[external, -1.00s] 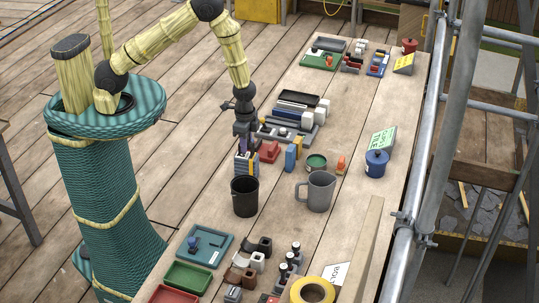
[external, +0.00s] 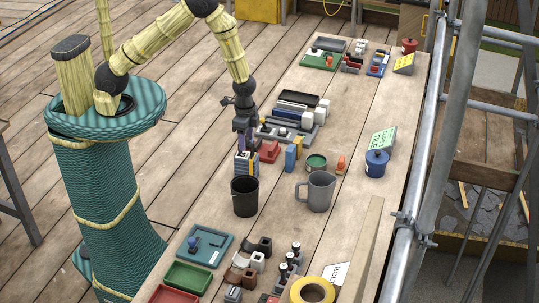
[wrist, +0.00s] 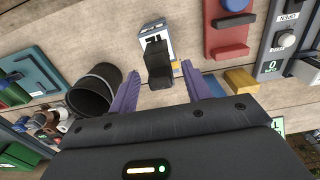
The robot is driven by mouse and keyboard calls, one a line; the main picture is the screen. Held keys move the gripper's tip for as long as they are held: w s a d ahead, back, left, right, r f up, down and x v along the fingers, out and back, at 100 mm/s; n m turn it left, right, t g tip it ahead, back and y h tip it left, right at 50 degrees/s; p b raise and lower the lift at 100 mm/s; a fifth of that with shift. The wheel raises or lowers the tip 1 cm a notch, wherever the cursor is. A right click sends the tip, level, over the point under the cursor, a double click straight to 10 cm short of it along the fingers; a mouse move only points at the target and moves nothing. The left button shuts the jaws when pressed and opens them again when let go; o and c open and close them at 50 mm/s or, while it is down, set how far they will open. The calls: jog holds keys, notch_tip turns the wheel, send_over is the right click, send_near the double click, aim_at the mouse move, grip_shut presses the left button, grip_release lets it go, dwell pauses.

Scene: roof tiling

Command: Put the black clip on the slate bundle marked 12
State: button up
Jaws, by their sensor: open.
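The slate bundle marked 12 (wrist: 152,32) shows in the wrist view as a pale-labelled block. In the external view the bundle (external: 246,164) stands on the bench behind the black bucket. The black clip (wrist: 158,65) overlaps the bundle's near end in the wrist view and appears to sit on it; its exact seating is hidden. My gripper (wrist: 160,88) has its purple fingers spread either side of the clip, with gaps between. In the external view my gripper (external: 241,143) is just above the bundle, and the clip cannot be made out there.
A black bucket (external: 245,196) and grey jug (external: 316,191) stand in front. A red item (external: 269,151), a blue block (external: 291,157) and a green tin (external: 316,162) are close on the right. Grey equipment (external: 285,133) lies behind. Clear bench lies right of the jug.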

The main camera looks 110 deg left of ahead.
notch_tip(320, 180, up, 10)
jog(key=b, duration=0.2)
jog(key=shift+r+b, duration=0.1)
jog(key=shift+b, duration=0.2)
dwell(0.6)
jog(key=s+d+r+t, duration=0.1)
jog(key=s+d+r, duration=0.2)
jog(key=s+d, duration=0.2)
jog(key=s+d+r+t, duration=0.1)
jog(key=s+d+r, duration=0.3)
jog(key=d, duration=0.8)
jog(key=shift+s+r+t, duration=0.2)
jog(key=shift+s+t, duration=0.1)
jog(key=shift+s, duration=0.35)
